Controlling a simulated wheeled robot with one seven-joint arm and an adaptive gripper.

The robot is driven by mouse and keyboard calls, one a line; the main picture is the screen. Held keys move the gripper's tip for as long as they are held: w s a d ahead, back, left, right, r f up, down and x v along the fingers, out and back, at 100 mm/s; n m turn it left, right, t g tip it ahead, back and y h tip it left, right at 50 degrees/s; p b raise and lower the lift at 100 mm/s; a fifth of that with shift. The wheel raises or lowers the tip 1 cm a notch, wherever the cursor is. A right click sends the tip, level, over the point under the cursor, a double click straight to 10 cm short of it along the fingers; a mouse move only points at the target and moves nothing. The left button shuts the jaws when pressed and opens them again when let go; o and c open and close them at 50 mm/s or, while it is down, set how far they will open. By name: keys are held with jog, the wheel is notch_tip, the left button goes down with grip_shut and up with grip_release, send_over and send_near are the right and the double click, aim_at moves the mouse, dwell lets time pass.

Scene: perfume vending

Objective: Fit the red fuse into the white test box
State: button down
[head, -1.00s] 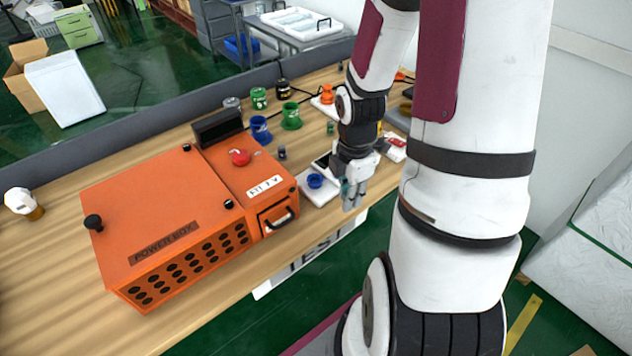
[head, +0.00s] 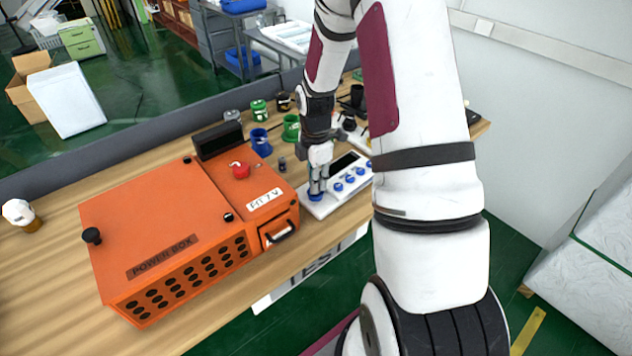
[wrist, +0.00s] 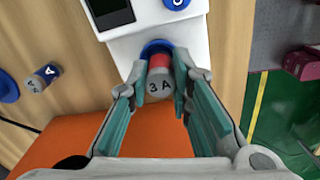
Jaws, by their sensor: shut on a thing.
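The red fuse (wrist: 160,82), with a grey end marked 3 A and a red band, is held between the fingers of my gripper (wrist: 160,73). It is at the blue-ringed end socket of the white test box (wrist: 195,30); how deep it sits cannot be told. In the head view my gripper (head: 318,190) points down at the near-left end of the white test box (head: 330,204), beside the orange box. The fuse is mostly hidden by the fingers there. Several more blue sockets (head: 350,179) and a dark screen (head: 343,162) are on the box.
The orange power box (head: 160,220) stands close on the left, with a red button (head: 240,170). The table's front edge is close to the test box.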

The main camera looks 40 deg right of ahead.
jog(key=shift+f, duration=0.6)
jog(key=shift+f, duration=0.1)
jog(key=shift+s+f, duration=0.1)
jog(key=shift+f, duration=0.45)
jog(key=c, duration=1.4)
grip_release()
jog(key=shift+f, duration=0.15)
jog(key=shift+c, duration=0.2)
jog(key=shift+r, duration=0.2)
